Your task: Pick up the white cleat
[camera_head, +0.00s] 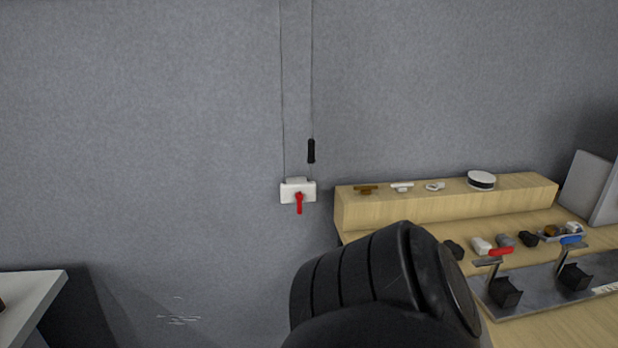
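The white cleat (402,187) lies on top of the raised wooden shelf (440,212) along the back of the table, against the grey wall. A similar brown cleat (366,189) lies just to its left. A small grey-white fitting (434,187) lies just to its right. Nothing touches the white cleat. Neither of my grippers shows in the head view. A black ribbed arm part of mine fills the lower middle and hides the table's left front.
A round white-and-black item (481,180) stands farther right on the shelf. Below it are several small blocks, a red-handled part (501,251), and a grey metal plate (540,293) with black holders. A white box with a red lever (298,192) is on the wall.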

